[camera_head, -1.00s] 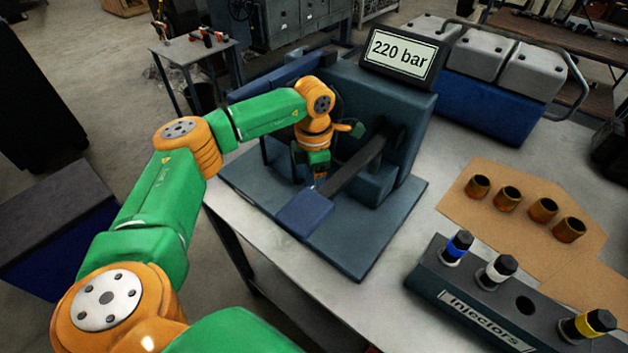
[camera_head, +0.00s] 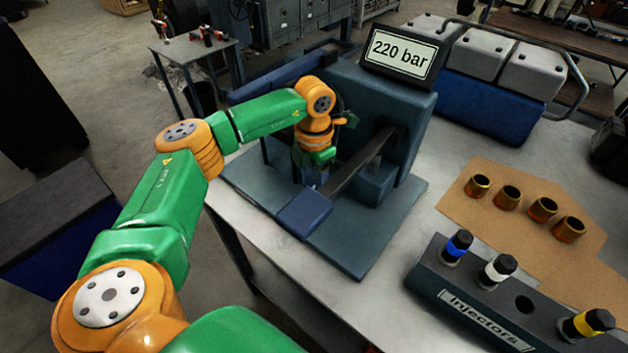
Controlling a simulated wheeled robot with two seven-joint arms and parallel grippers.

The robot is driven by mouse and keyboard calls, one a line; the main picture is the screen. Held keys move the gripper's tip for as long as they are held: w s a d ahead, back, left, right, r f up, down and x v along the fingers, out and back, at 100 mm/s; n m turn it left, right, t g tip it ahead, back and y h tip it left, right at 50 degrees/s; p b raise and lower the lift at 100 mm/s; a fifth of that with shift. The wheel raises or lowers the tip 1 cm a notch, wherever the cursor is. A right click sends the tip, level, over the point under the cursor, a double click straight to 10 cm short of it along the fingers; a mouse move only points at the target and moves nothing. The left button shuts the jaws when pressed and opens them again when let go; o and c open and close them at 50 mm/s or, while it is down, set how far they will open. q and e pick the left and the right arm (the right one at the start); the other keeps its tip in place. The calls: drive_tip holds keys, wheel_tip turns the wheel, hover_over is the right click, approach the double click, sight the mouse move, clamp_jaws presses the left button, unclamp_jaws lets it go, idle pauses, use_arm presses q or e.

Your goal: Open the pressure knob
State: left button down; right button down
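The dark blue-grey pressure tester (camera_head: 405,120) stands on the bench with its display (camera_head: 400,52) reading 220 bar. Its lever (camera_head: 352,170) slopes down toward the front and ends in a wide blue pad (camera_head: 304,212). My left arm reaches in from the left. My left gripper (camera_head: 317,178) points down in front of the tester body, behind the lever. Its fingertips are small and dark, so I cannot tell whether they are open or shut. I cannot make out the pressure knob; it may be hidden by my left wrist. My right gripper is not in view.
A black injector rack (camera_head: 480,305) holds blue, white and yellow banded injectors, with one empty hole. Several brass cups (camera_head: 507,197) stand on cardboard (camera_head: 462,215). A blue-grey machine (camera_head: 495,95) stands at the back right. Bare bench shows right of the tester base.

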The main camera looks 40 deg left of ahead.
sight(316, 185)
use_arm(q)
drive_tip(key=n, duration=0.3)
drive_tip(key=shift+r+n, duration=0.1)
drive_tip(key=shift+n, duration=0.3)
drive_tip(key=n, duration=0.3)
drive_tip(key=shift+n+p, duration=0.3)
drive_tip(key=shift+p, duration=0.05)
drive_tip(key=n+p, duration=0.1)
drive_tip(key=n, duration=0.5)
drive_tip(key=shift+w+d, duration=0.1)
drive_tip(key=shift+w, duration=0.05)
drive_tip(key=shift+n, duration=0.3)
drive_tip(key=shift+c, duration=1.5)
unclamp_jaws()
wheel_tip(316, 185, up, 7)
drive_tip(key=shift+r+b, duration=0.1)
drive_tip(key=shift+b, duration=0.8)
